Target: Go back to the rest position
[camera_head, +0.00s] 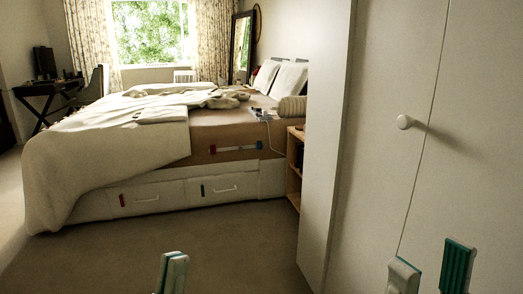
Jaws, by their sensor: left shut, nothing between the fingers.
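My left gripper (173,262) shows at the bottom edge, left of the middle. Its fingers are white with teal pads, close together and empty, above bare carpet. My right gripper (432,257) shows at the bottom right, in front of the white wardrobe (385,190). Its two fingers stand apart with a gap between them, and I see nothing held there. Both arms behind the fingers are out of the frame. No suitcase is in view.
A bed (105,155) with drawers (140,199) stands ahead. A small wooden shelf (294,165) is beside it. The wardrobe with a round knob (404,122) fills the right side. A dark desk (45,91) is far left. The carpet (225,240) before the bed is clear.

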